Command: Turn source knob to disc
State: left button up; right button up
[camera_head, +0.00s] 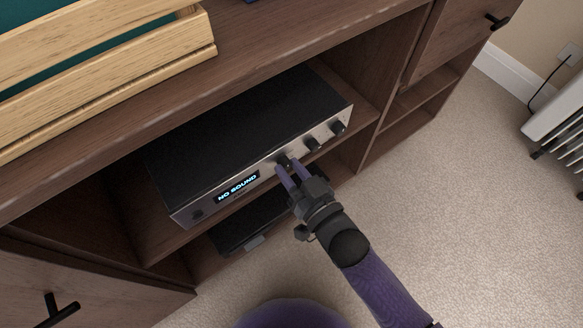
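A black and silver stereo unit (262,130) sits on the cabinet's upper open shelf. Two dark knobs, a middle one (313,144) and a right one (338,127), show on the front panel's right part. A further dark knob (283,160) is partly hidden by my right gripper (285,169). The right gripper's two fingers point at this knob, one on either side, with a small gap between them. I cannot tell whether they touch it. Knob labels are too small to read. My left gripper is not in view.
The brown wooden cabinet (310,40) surrounds the unit, with a shelf edge above it. A dark flat device (245,226) lies on the shelf below. A wooden crate (110,70) stands on top. A white radiator (560,120) stands at right. Carpet in front is clear.

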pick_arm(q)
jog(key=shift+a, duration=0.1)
pick_arm(e)
grip_shut()
